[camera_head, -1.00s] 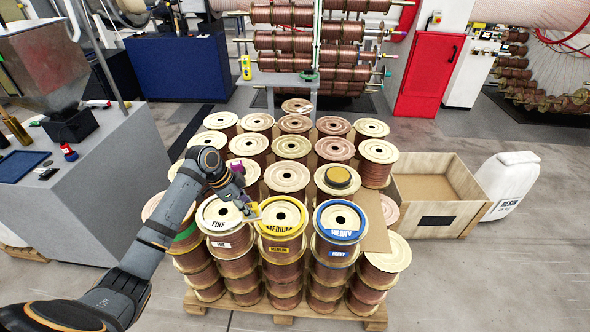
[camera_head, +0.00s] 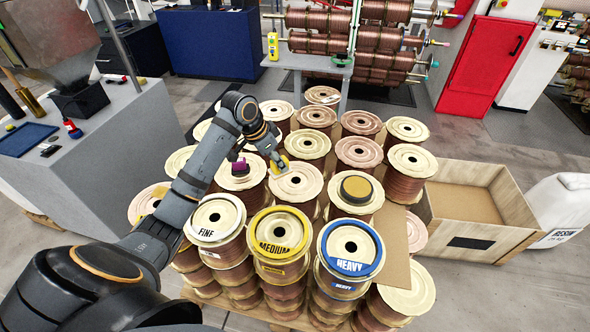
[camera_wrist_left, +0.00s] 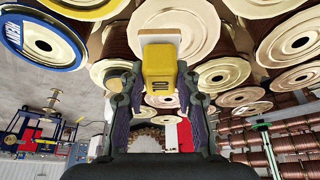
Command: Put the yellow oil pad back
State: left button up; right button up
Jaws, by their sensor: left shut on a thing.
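The yellow oil pad is a small yellow block (camera_wrist_left: 159,68) with a pale face, held between the two dark fingers of my left gripper (camera_wrist_left: 156,88) in the wrist view. In the head view, the left gripper (camera_head: 276,156) holds the pad (camera_head: 284,163) over the spools behind the MEDIUM spool (camera_head: 279,238), which has a yellow ring on top. I cannot tell whether the pad touches a spool. A round black tin with an ochre top (camera_head: 356,188) sits on a spool to the right of the gripper. My right gripper is not in view.
The FINE spool (camera_head: 215,218) and blue-ringed HEAVY spool (camera_head: 350,245) flank the MEDIUM one. A magenta item (camera_head: 240,168) lies on a spool beside my arm. A wooden crate (camera_head: 487,240) stands right of the pallet. A grey bench (camera_head: 85,170) with a blue tray (camera_head: 26,138) is at left.

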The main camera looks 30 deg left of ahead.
pick_arm(q)
jog(key=w+f, duration=0.4)
jog(key=w+d+f, duration=0.1)
jog(key=w+f, duration=0.1)
jog(key=w, duration=0.1)
jog(key=shift+d+f+p, duration=0.1)
jog(key=shift+f+p, duration=0.1)
jog(key=shift+p, duration=0.15)
jog(key=shift+w+f, duration=0.25)
notch_tip(320, 180, down, 2)
jog(key=shift+w+d+f+p, duration=0.1)
jog(key=shift+f+p, duration=0.1)
jog(key=shift+p, duration=0.3)
jog(key=shift+f, duration=0.5)
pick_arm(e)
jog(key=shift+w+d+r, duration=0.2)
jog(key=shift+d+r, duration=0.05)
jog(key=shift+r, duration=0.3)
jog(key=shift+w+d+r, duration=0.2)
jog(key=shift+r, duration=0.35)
pick_arm(q)
jog(key=shift+f, duration=0.1)
jog(key=o, duration=1.1)
